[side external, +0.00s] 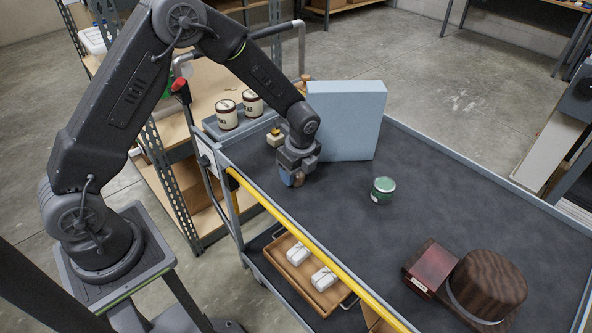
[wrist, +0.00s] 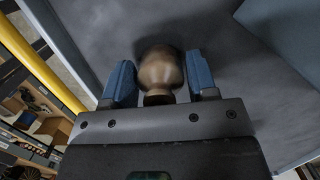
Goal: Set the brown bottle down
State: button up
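The brown bottle (wrist: 160,70) is between the two blue fingers of my gripper (wrist: 161,78) in the wrist view, its narrow neck toward the camera. In the side view my gripper (side external: 291,179) points down over the left part of the dark cart top (side external: 335,198), and only a small brown patch of the bottle shows between the fingers. The bottle is low over the cart top; I cannot tell whether its base touches.
A light blue box (side external: 347,120) stands just behind my gripper. A small yellowish-topped bottle (side external: 275,138) and two labelled jars (side external: 227,114) are to the left. A green jar (side external: 383,190), a red box (side external: 430,268) and a brown hat (side external: 489,284) are to the right. Open surface lies between.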

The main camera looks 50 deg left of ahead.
jog(key=o, duration=0.3)
notch_tip(320, 180, up, 12)
jog(key=d, duration=0.2)
notch_tip(320, 180, up, 7)
jog(key=n+t, duration=0.1)
jog(key=n, duration=0.3)
send_over(300, 174)
jog(key=s, duration=0.4)
jog(key=s+r+n+t, duration=0.2)
jog(key=s+r+n, duration=0.1)
jog(key=s+n, duration=0.4)
jog(key=s+r+n+t+h, duration=0.1)
jog(key=s+r+n+t, duration=0.1)
jog(key=s+r+n, duration=0.2)
jog(key=s+n, duration=0.3)
jog(key=s, duration=0.5)
jog(key=shift+s+d+r+t+h, duration=0.25)
jog(key=shift+r+t+h, duration=0.05)
